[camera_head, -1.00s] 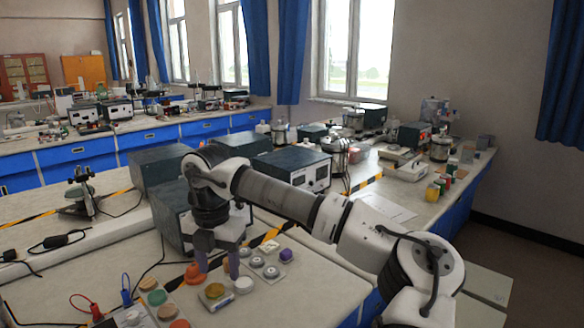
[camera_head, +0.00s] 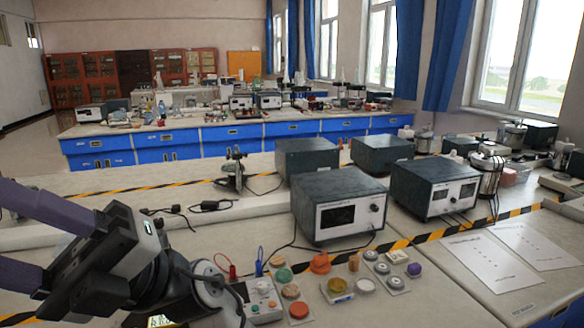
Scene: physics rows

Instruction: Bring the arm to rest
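My gripper (camera_head: 18,238) is at the lower left, close to the camera, folded back with its two purple-grey fingers pointing left. The fingers stand apart with a clear gap and nothing visible between them, and their ends run to the picture's left edge. My wrist and arm links lie below and to the right of it. The gripper is well away from the small objects on the bench.
Small items stand on the near bench: an orange knob-like piece (camera_head: 320,262), a yellow-topped piece (camera_head: 337,285) and a purple piece (camera_head: 414,270). Behind them are dark instrument boxes (camera_head: 340,207) and (camera_head: 434,187). Papers (camera_head: 490,262) lie at right.

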